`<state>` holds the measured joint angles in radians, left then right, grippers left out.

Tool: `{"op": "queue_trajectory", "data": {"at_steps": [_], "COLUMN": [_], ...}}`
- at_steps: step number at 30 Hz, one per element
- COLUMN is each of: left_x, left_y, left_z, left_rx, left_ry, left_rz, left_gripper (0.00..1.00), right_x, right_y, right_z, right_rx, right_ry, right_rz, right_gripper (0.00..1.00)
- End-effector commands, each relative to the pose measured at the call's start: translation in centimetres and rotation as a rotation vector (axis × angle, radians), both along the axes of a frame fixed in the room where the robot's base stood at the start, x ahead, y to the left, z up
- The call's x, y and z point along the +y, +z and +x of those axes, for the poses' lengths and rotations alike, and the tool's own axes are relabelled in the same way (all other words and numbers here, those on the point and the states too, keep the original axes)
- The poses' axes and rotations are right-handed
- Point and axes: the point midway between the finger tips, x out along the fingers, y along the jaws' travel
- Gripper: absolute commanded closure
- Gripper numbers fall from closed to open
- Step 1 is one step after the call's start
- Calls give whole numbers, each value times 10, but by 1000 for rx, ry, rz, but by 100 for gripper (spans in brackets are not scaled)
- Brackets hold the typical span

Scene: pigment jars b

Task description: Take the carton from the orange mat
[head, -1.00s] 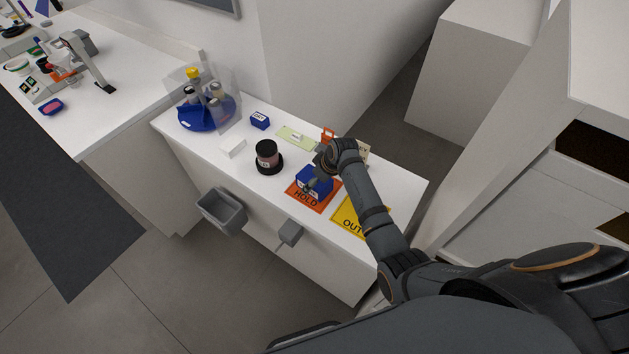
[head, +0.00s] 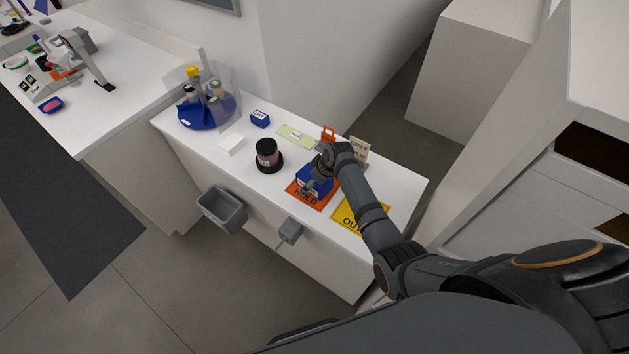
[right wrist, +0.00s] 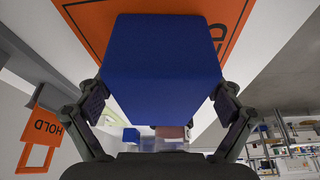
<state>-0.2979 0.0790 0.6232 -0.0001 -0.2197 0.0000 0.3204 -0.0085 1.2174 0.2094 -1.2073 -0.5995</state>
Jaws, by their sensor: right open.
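The blue carton (head: 310,187) stands on the orange HOLD mat (head: 322,203) on the white counter. In the right wrist view the carton (right wrist: 160,65) fills the middle, with the orange mat (right wrist: 85,22) behind it. My right gripper (head: 318,181) is over the carton and hides part of it in the head view. In the right wrist view its open fingers (right wrist: 160,103) stand on either side of the carton's near end; I cannot tell whether either touches it. My left gripper is not in view.
A yellow OUT mat (head: 352,222) lies right of the orange mat. An orange tag (head: 328,134) and upright card (head: 359,150) stand behind the gripper.

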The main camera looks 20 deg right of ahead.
Motion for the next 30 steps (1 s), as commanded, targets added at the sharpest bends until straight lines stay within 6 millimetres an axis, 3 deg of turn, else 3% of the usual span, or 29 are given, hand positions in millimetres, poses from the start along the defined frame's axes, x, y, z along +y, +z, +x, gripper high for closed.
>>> {"op": "queue_trajectory", "data": {"at_steps": [5, 18, 26, 30], "left_x": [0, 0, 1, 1], "left_y": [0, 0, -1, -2], "left_z": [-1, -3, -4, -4], "left_rx": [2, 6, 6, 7], "left_ry": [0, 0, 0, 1], "left_rz": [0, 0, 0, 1], "left_gripper": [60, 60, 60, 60], "right_x": [0, 0, 0, 0], "right_y": [0, 0, 1, 13], "right_z": [0, 0, 0, 1], "right_rx": [0, 0, -1, -3], "right_ry": [0, 0, 0, 0], "right_rz": [0, 0, 0, 1], "right_gripper": [8, 67, 68, 68]}}
